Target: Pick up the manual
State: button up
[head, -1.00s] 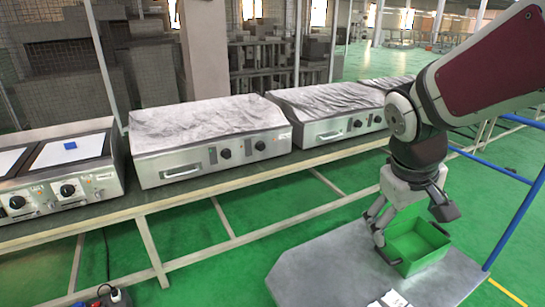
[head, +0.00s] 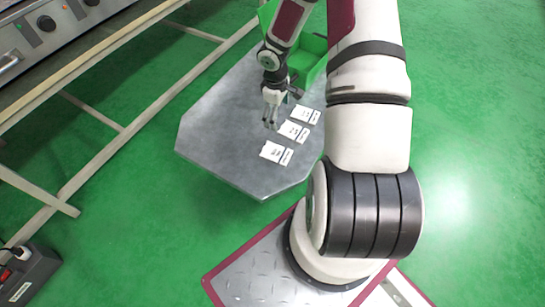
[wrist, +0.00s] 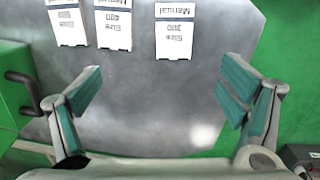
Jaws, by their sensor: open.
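Three white manuals lie flat in a row on the grey table: far (head: 302,114), middle (head: 293,131) and near (head: 275,152). In the wrist view they show at the top, left to right, as the far (wrist: 67,24), middle (wrist: 113,27) and near (wrist: 174,36) manuals, with upside-down print. The middle label seems to read 400; the other sizes are not clear. My gripper (head: 270,123) is just left of the manuals in the head view. In the wrist view my gripper (wrist: 160,88) is open, with bare tabletop between its fingers.
A green crate (head: 312,48) stands at the table's far end; its side shows at the wrist view's left (wrist: 10,95). The grey table (head: 222,130) is clear left of the manuals. A dark power box (head: 28,277) is on the floor.

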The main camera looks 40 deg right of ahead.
jog(key=y+b, duration=0.1)
jog(key=b, duration=0.3)
send_over(276, 152)
notch_tip(276, 152, down, 15)
jog(key=shift+d, duration=0.1)
jog(key=shift+f+b, duration=1.4)
jog(key=shift+f, duration=1.6)
jog(key=c, duration=1.3)
